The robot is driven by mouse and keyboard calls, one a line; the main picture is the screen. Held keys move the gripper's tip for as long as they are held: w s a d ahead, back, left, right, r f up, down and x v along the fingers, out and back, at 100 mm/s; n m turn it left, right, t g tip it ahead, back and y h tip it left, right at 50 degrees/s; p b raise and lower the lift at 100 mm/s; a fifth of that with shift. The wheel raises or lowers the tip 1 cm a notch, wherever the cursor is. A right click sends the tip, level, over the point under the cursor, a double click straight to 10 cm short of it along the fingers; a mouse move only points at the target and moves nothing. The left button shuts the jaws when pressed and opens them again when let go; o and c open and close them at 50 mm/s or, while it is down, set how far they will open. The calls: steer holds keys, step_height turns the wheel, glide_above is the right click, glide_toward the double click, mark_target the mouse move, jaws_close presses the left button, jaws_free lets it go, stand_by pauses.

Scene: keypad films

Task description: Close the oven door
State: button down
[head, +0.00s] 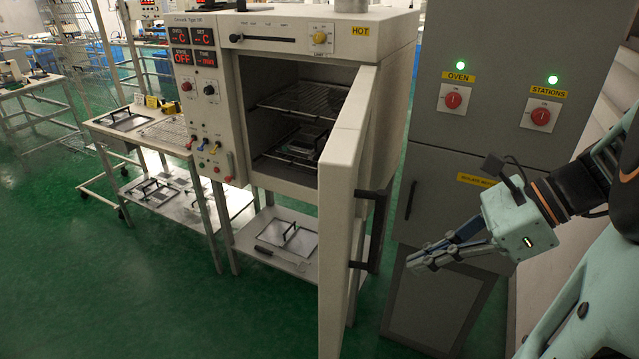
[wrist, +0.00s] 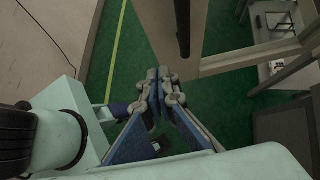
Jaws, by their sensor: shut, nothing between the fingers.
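The oven (head: 252,110) stands in the middle of the head view, with its chamber and wire racks showing. Its door (head: 340,195) is hinged at the right and stands wide open, swung out toward me. A dark vertical handle (head: 372,235) is on the door's outer face, on the right. My gripper (head: 412,262) is shut and empty, to the right of the door and handle and apart from them. In the wrist view the shut fingers (wrist: 158,80) point toward the green floor, with the dark handle (wrist: 183,25) and door edge (wrist: 205,40) beyond them.
A grey cabinet (head: 500,130) with OVEN and STATIONS switches stands behind my gripper. A low dark panel (head: 440,305) leans below it. A bench (head: 135,125) with trays stands left of the oven. Green floor is clear at front left.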

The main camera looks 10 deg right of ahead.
steer(key=w+a+f, duration=0.3)
steer(key=a+f, duration=0.2)
steer(key=a, duration=0.3)
steer(key=shift+a+p, duration=0.25)
steer(key=shift+p, duration=0.15)
steer(key=shift+w+a, duration=0.1)
steer(key=shift+w, duration=0.05)
